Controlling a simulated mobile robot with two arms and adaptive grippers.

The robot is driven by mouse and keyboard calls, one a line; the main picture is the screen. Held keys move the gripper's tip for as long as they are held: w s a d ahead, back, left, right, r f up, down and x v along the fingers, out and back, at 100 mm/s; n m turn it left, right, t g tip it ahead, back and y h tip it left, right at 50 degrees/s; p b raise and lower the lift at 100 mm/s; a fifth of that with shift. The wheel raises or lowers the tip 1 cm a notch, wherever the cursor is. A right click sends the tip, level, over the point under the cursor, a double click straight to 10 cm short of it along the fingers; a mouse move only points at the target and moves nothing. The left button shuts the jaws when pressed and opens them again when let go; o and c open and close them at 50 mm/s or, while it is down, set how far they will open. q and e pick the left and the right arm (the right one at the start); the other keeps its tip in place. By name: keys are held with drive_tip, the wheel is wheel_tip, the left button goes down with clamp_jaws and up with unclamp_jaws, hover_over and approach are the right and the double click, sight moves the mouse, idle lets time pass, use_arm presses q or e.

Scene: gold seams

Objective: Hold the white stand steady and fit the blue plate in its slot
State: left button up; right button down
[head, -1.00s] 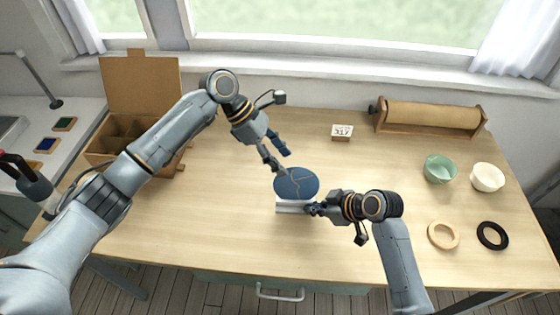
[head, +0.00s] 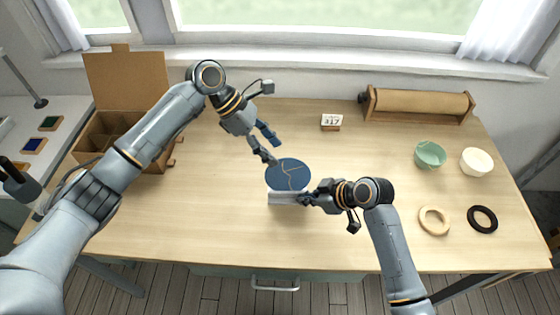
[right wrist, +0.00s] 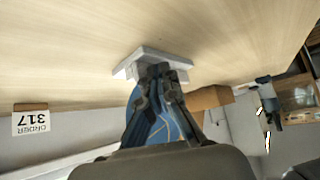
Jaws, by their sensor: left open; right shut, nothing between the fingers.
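The blue plate (head: 287,174) with gold seams stands tilted at the white stand (head: 283,198), its lower edge meeting the stand. I cannot tell how deep it sits in the slot. In the right wrist view, the plate (right wrist: 165,127) is partly hidden behind my fingers, and the stand (right wrist: 150,56) shows beyond the fingertips. My left gripper (head: 271,149) is open and empty, just above the plate's upper left edge. My right gripper (head: 305,199) is shut with nothing between its fingers, its tips close against the stand's right end; contact is unclear.
An open cardboard box (head: 112,130) stands at the left. An order card (head: 331,121) and a paper roll (head: 418,103) are at the back. The front left table is clear.

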drive_tip(key=shift+r, duration=2.5)
drive_tip(key=v, duration=1.2)
